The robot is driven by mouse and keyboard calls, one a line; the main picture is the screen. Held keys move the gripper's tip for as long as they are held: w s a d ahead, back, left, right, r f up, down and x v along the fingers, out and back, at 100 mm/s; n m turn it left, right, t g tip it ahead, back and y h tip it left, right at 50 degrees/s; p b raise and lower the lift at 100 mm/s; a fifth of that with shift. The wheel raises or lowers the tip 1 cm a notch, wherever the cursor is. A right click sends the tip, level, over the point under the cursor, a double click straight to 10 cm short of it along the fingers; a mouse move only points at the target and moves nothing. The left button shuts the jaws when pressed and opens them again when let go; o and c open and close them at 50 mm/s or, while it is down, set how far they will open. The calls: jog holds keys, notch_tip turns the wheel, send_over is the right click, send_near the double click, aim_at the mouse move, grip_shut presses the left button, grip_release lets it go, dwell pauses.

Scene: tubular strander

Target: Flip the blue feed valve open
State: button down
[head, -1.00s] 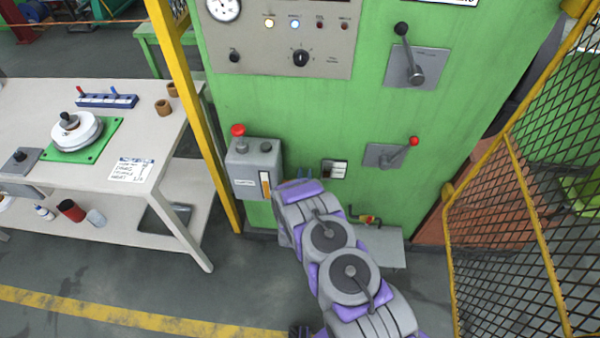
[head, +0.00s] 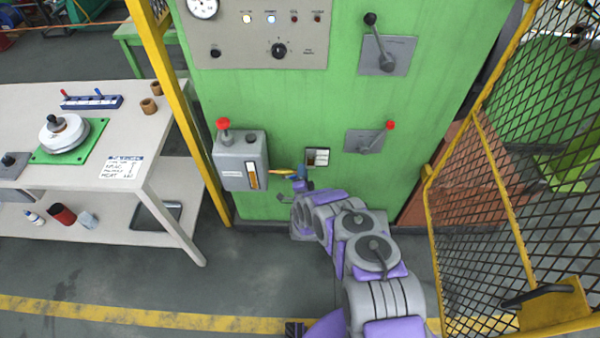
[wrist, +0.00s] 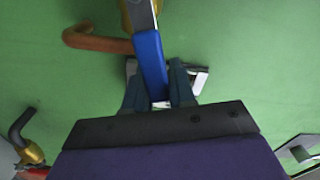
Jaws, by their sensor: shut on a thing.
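The blue feed valve's handle (wrist: 150,62) is a flat blue lever on a metal stem (wrist: 143,14), with a brass body at the top edge of the wrist view. My gripper (wrist: 156,88) is shut on the blue handle, one dark finger on each side. An orange-brown pipe (wrist: 95,40) runs left from the valve. In the head view my gripper (head: 300,182) is low on the green cabinet, just right of the grey box. The blue handle (head: 301,171) shows small there, with the orange pipe (head: 281,171) to its left. My arm hides the cabinet's lower part.
A grey box (head: 240,160) with a red button stands left of my gripper. A mesh fence (head: 480,195) is on the right, a white workbench (head: 165,150) on the left.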

jog(key=shift+d+f+m+b, duration=0.2)
jog(key=shift+f+m+b, duration=0.55)
jog(key=shift+m, duration=0.2)
jog(key=shift+d+f+m+b, duration=0.15)
jog(key=shift+f+m+b, duration=0.6)
jog(key=shift+m, duration=0.2)
jog(key=shift+s, duration=0.1)
jog(key=c, duration=1)
grip_release()
jog(key=s, duration=0.5)
jog(key=s+p, duration=0.1)
jog(key=s, duration=1.1)
jog(key=shift+s+a+p, duration=0.1)
jog(key=shift+a+p, duration=0.2)
jog(key=shift+p, duration=0.05)
